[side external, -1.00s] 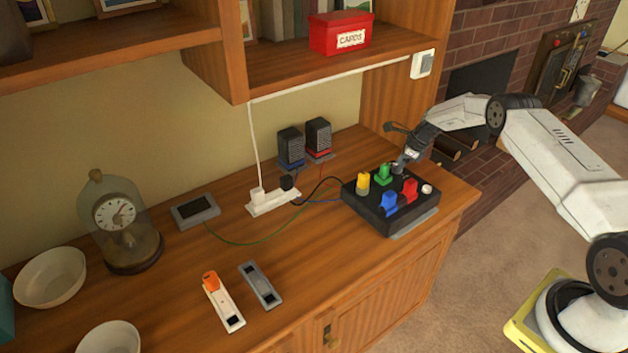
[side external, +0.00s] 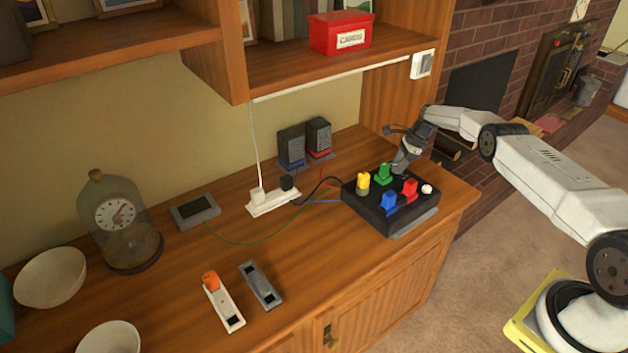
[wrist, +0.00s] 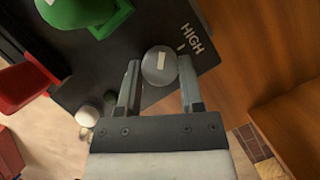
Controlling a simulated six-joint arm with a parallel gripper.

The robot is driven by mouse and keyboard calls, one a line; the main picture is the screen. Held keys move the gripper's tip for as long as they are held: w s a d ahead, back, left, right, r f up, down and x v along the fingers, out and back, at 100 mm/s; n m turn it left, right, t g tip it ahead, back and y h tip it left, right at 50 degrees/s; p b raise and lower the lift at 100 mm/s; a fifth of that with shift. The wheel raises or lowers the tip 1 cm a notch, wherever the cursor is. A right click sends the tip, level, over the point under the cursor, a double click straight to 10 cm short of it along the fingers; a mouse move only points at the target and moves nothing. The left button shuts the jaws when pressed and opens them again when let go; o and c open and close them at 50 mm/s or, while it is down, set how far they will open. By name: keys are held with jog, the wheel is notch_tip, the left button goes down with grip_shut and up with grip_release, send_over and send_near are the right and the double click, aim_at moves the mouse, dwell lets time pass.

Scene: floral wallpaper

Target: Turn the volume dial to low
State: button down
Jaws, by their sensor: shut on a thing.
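A black control box (side external: 372,212) sits near the right end of the wooden counter. A round grey dial (wrist: 158,66) with a short white mark shows in the wrist view, beside the word HIGH printed on the box. My gripper (wrist: 159,82) has one finger on each side of this dial and is shut on it. In the side view my gripper (side external: 402,166) reaches down to the back right corner of the box and hides the dial. No LOW label shows.
Green (side external: 383,174), yellow (side external: 363,182), blue (side external: 389,203) and red (side external: 410,188) knobs and a white button (side external: 427,188) stand on the box close to my gripper. Two speakers (side external: 291,147) and a power strip (side external: 272,201) are behind and left. A shelf hangs above.

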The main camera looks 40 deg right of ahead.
dwell(0.8)
jog(key=shift+c, duration=1.1)
grip_release()
jog(key=shift+r, duration=0.1)
jog(key=v, duration=0.7)
jog(key=shift+d+r, duration=0.15)
jog(key=shift+r, duration=0.1)
